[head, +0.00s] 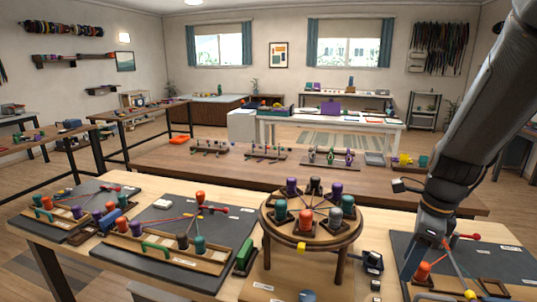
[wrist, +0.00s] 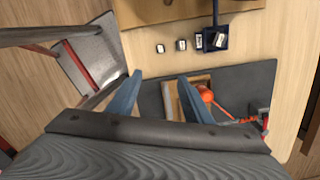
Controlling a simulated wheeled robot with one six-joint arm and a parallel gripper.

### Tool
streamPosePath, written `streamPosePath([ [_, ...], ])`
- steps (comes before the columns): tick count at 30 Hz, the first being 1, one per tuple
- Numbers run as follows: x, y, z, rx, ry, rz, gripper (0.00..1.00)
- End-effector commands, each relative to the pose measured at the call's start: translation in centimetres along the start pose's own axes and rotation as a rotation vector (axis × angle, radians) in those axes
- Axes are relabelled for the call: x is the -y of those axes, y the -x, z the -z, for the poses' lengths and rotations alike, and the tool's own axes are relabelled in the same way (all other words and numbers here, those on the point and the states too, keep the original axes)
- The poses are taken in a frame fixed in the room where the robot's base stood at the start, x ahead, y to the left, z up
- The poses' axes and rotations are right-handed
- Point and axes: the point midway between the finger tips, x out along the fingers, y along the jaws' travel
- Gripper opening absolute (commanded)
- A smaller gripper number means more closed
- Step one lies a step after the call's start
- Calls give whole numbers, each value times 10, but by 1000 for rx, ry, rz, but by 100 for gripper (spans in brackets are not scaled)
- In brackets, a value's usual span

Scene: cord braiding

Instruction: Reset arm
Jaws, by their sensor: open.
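My arm comes down at the right in the head view, and my gripper (head: 412,262) is low over the dark mat (head: 500,255) at the right of the table. In the wrist view the two blue fingers of my gripper (wrist: 160,92) stand apart with nothing between them. An orange bobbin (wrist: 205,93) lies just beyond the right finger, by a wooden frame on the mat. It also shows in the head view (head: 422,271), close to my gripper. I cannot tell how high the fingertips are above the mat.
A round wooden stand (head: 268,226) with several coloured bobbins rises left of my arm. A small dark blue box (wrist: 222,46) with white-labelled pieces is beyond the fingers. More mats (head: 170,215) with bobbins fill the table's left. A long bench (head: 160,160) stands behind.

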Motion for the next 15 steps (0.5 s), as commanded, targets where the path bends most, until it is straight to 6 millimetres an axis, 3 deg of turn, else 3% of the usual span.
streamPosePath([
  [8, -13, -4, -8, -14, 229, 0, 46],
  [15, -34, -10, -24, -31, 579, -1, 46],
])
